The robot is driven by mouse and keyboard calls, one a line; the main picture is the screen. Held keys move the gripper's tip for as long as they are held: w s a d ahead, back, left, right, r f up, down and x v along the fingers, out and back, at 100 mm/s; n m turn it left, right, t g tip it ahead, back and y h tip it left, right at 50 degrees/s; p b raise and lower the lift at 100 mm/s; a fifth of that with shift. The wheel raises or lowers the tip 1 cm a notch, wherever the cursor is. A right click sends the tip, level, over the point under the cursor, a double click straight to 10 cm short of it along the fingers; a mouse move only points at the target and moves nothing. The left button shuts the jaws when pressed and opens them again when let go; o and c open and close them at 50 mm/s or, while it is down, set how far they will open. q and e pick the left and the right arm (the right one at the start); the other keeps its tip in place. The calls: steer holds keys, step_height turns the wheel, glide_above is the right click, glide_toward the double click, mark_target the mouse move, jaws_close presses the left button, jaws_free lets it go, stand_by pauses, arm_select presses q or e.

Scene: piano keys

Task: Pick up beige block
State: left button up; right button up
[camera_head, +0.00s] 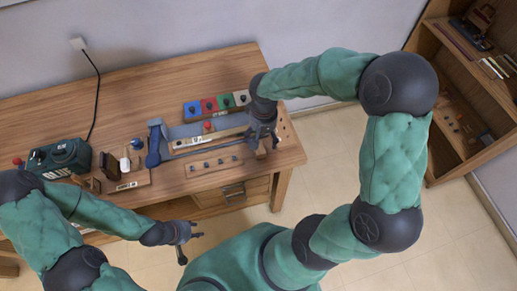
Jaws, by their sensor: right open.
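A long beige block (210,139) lies across a blue-grey fixture (157,143) on the wooden workbench. My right gripper (262,142) reaches down from the right at the block's right end, with its fingers open. The fingers hide that end, and I cannot tell whether they touch the block. My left gripper (188,241) is open and empty, in front of the bench's front edge and well away from the block.
Green, blue, red and white blocks with dark knobs (208,106) stand behind the fixture. A wooden board with small knobs (213,163) lies in front. A dark green device (60,158) and small tools sit at left. The back left bench top is clear.

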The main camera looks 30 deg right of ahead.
mark_target(262, 147)
step_height(262, 147, down, 2)
steer(key=shift+w+f, duration=0.15)
steer(key=shift+f, duration=0.05)
steer(key=shift+w+a+f+b, duration=0.1)
steer(key=shift+f+b, duration=1.2)
steer(key=shift+f, duration=1.3)
steer(key=shift+c, duration=0.3)
steer(key=c, duration=1.2)
